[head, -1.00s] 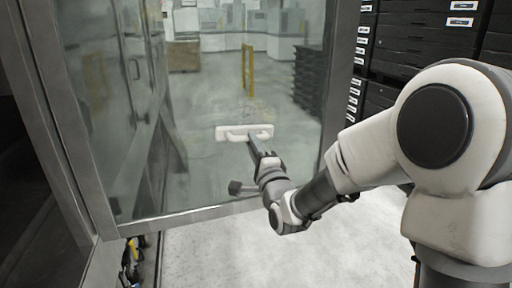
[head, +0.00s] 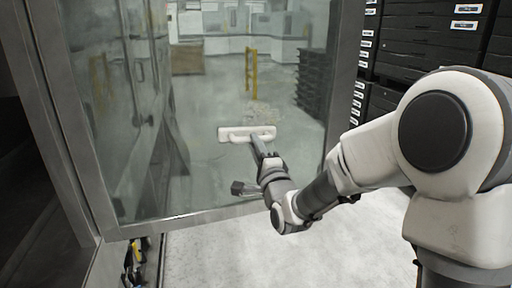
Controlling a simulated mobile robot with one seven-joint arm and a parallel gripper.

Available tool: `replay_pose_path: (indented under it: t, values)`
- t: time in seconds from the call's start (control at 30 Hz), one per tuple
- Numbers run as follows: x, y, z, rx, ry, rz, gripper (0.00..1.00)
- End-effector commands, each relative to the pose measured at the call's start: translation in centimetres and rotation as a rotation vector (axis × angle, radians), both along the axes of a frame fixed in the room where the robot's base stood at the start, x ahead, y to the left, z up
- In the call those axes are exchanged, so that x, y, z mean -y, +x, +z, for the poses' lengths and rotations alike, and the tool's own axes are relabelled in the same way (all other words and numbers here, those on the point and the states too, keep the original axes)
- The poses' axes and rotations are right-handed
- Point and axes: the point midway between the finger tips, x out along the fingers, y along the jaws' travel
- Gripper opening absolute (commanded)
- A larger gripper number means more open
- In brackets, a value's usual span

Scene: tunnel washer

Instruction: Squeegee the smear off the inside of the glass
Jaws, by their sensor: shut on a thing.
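A white squeegee (head: 247,133) with a wide head is at the lower middle of the glass pane (head: 205,100). My gripper (head: 262,160) is shut on its handle below the head. The head lies against or very close to the glass; I cannot tell if it touches. A faint brownish smear (head: 257,108) seems to show on the glass just above the squeegee head, though its edges are hard to make out.
A grey metal frame (head: 58,130) borders the glass. A dark handle or latch (head: 243,188) sits near its lower edge, close to my wrist. Black drawer stacks (head: 425,45) stand at the right. Light floor (head: 270,255) is clear in front.

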Motion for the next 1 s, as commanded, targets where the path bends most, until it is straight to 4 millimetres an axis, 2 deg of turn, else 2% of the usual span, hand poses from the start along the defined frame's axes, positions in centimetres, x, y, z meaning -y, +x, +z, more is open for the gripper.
replay_pose_path:
  t: [0.57, 1.0]
  values:
    - [-0.3, 0.9, 0.1, 0.002, 0.001, 0.000, 0.00]
    - [3.0, 2.0, 0.0, 0.003, 0.000, 0.000, 0.00]
